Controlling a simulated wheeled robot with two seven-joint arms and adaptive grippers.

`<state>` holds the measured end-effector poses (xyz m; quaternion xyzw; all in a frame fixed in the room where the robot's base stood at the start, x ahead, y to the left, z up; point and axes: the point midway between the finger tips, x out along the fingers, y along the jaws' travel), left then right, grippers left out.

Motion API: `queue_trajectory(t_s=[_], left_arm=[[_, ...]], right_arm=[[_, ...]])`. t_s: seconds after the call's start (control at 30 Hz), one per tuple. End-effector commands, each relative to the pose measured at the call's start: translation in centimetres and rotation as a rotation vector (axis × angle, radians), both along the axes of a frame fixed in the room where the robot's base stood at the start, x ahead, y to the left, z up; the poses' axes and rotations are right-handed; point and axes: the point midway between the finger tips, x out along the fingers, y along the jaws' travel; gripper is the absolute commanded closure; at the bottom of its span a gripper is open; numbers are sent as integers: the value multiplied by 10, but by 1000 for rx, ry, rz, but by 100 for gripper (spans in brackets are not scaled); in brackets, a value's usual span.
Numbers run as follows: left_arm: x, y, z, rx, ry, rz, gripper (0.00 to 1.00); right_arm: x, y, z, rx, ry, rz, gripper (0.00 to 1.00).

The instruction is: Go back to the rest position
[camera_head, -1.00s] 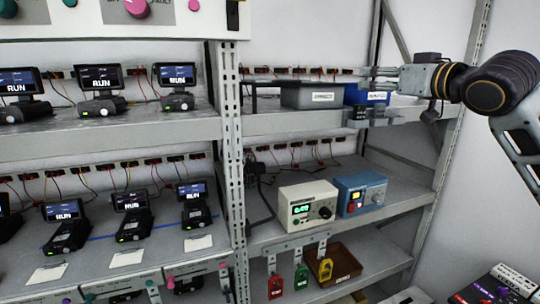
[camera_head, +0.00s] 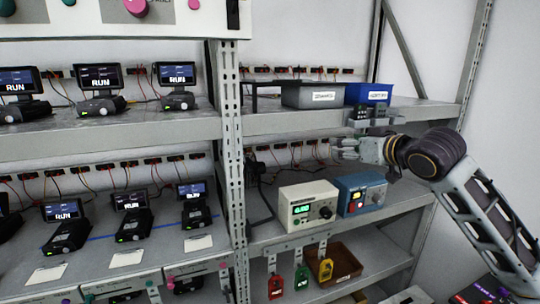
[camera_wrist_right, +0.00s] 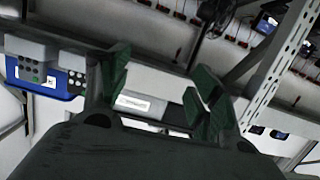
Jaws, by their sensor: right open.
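My right gripper (camera_head: 345,149) is in front of the right rack, below the upper shelf's front edge and above the blue instrument box. In the right wrist view its two green-padded fingers (camera_wrist_right: 160,90) stand apart with nothing between them. The arm comes in from the right. My left gripper is not in view.
A grey bin (camera_head: 312,96) and a blue bin (camera_head: 368,93) stand on the upper right shelf (camera_head: 290,122). A cream meter (camera_head: 308,204) and a blue instrument box (camera_head: 360,193) stand below. Red, green and yellow padlocks (camera_head: 325,269) hang lower. Several RUN units (camera_head: 98,92) fill the left racks.

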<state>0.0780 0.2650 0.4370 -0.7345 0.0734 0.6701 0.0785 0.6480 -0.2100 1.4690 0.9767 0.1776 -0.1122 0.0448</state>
Motion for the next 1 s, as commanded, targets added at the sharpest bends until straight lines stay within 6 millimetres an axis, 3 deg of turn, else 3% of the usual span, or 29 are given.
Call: queue_trajectory(t_s=[0.1, 0.47, 1.0], left_arm=[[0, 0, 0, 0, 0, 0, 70], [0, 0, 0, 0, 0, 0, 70], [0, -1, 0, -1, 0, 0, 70]], right_arm=[[-1, 8, -31, -14, 37, 4, 37], [-11, 22, -118, -56, 141, 1, 37], [-50, 34, -236, -103, 307, -18, 37]])
